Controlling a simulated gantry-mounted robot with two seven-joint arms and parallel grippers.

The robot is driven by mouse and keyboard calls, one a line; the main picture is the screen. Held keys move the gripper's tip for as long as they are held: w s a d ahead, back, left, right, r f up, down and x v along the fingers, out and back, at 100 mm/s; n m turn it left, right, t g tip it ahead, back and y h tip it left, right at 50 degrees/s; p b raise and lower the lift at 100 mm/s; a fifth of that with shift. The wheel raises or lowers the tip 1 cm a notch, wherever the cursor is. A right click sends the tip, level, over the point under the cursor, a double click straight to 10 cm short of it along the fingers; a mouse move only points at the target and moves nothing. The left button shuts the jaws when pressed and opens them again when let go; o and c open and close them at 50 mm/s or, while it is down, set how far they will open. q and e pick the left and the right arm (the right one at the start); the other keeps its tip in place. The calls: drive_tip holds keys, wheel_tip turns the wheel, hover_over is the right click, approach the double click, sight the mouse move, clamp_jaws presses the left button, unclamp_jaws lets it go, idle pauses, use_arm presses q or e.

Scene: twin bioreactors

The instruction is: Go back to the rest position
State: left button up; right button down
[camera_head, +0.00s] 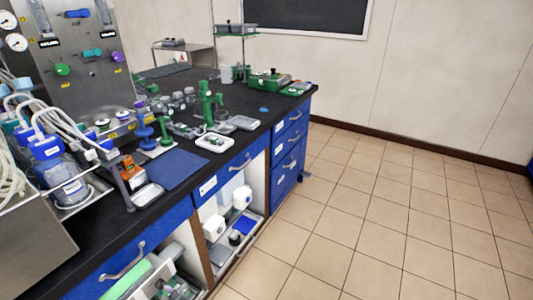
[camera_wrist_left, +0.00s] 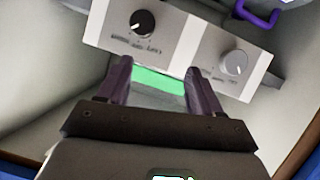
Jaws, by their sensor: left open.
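A light grey control box (camera_wrist_left: 185,45) with a black knob (camera_wrist_left: 142,22) and a pale knob (camera_wrist_left: 233,62) lies just beyond the fingertips. A green surface (camera_wrist_left: 158,80) shows between the fingers. I cannot tell whether the fingers touch the box. Neither arm shows in the head view, and my right gripper is not in view.
The black bench (camera_head: 185,95) carries bioreactor vessels (camera_head: 68,183), tubing, a blue mat (camera_head: 172,170) and a green stand (camera_head: 208,103). Open shelves (camera_head: 236,225) below hold several items. Blue drawers (camera_head: 288,150) face the clear tiled floor (camera_head: 370,210) at right. A purple handle (camera_wrist_left: 258,15) shows in the wrist view.

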use_arm(q)
drive_tip(key=s+a+r+m+t+h+p, duration=0.1)
drive_tip(key=s+a+r+m+h+p, duration=0.1)
drive_tip(key=s+a+r+p, duration=0.3)
drive_tip(key=a+r+m+t+h+p, duration=0.1)
drive_tip(key=r+m+h+p, duration=0.1)
drive_tip(key=r, duration=0.6)
drive_tip(key=s+d+r+m+g+h+p, duration=0.5)
drive_tip(key=s+d+r+m+h+p, duration=0.55)
drive_tip(key=s+d+r, duration=1.4)
wheel_tip(320, 180, up, 34)
drive_tip(key=m+y+p, duration=0.1)
drive_tip(key=y+p, duration=0.2)
drive_tip(key=p, duration=3.4)
drive_tip(key=shift+s+d+m+p, duration=0.2)
drive_tip(key=shift+s+m+p, duration=0.15)
drive_tip(key=shift+s+p, duration=0.1)
